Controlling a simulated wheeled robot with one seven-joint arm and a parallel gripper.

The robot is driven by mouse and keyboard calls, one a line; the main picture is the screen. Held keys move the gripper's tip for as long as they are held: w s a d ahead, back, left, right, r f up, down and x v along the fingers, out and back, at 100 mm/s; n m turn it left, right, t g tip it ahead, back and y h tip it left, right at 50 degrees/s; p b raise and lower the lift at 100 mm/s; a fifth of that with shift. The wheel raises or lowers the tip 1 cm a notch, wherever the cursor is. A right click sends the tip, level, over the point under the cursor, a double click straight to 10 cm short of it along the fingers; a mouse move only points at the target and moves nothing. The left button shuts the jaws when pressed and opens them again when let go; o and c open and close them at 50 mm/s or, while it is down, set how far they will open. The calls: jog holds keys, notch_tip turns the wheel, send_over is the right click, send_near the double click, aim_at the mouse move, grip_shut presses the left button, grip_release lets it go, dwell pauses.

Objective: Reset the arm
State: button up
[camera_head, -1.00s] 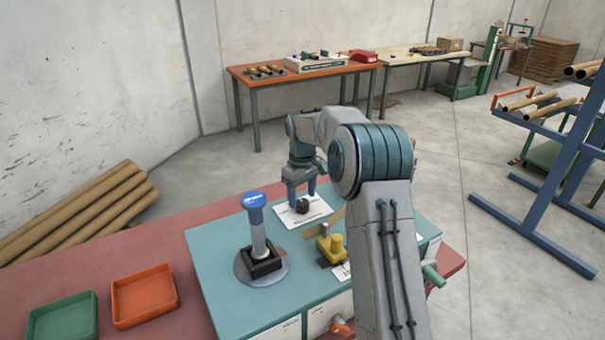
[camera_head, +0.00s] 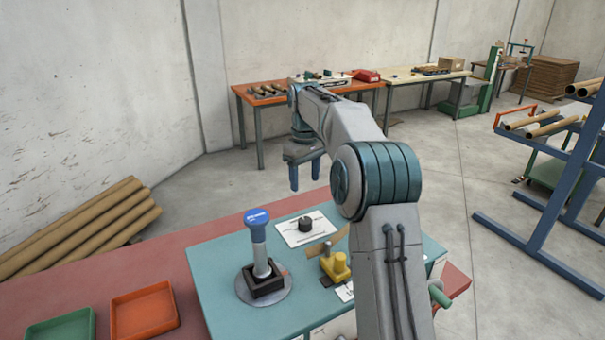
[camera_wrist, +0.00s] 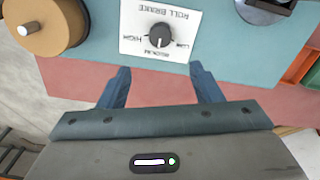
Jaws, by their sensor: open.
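My gripper (camera_head: 305,174) is raised above the far edge of the teal machine top, with its two blue fingers apart and nothing between them. In the wrist view my gripper (camera_wrist: 160,88) also shows open and empty. The black roll brake knob (camera_head: 305,224) stands on its white label plate (camera_head: 292,236), below and apart from the fingers.
A blue-capped post (camera_head: 258,245) and a yellow block (camera_head: 336,266) stand on the teal top (camera_head: 215,275). Orange (camera_head: 145,312) and green (camera_head: 62,328) trays sit at left. Cardboard tubes (camera_head: 80,230) lie behind. A blue rack (camera_head: 560,170) stands at right. Air around my gripper is clear.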

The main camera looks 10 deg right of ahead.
jog(key=s+r+m+t, duration=0.1)
jog(key=s+m, duration=0.1)
jog(key=s, duration=1.1)
jog(key=s+r+m+t, duration=0.1)
jog(key=s+r+m, duration=0.1)
jog(key=s, duration=1.1)
jog(key=s+f+m, duration=0.1)
jog(key=s+f, duration=0.2)
jog(key=s, duration=0.2)
jog(key=s+f+m+t, duration=0.1)
jog(key=s+f, duration=0.2)
jog(key=s, duration=0.3)
jog(key=shift+s+d+f+m, duration=0.15)
jog(key=shift+s+f+m, duration=0.1)
jog(key=shift+f+m, duration=0.05)
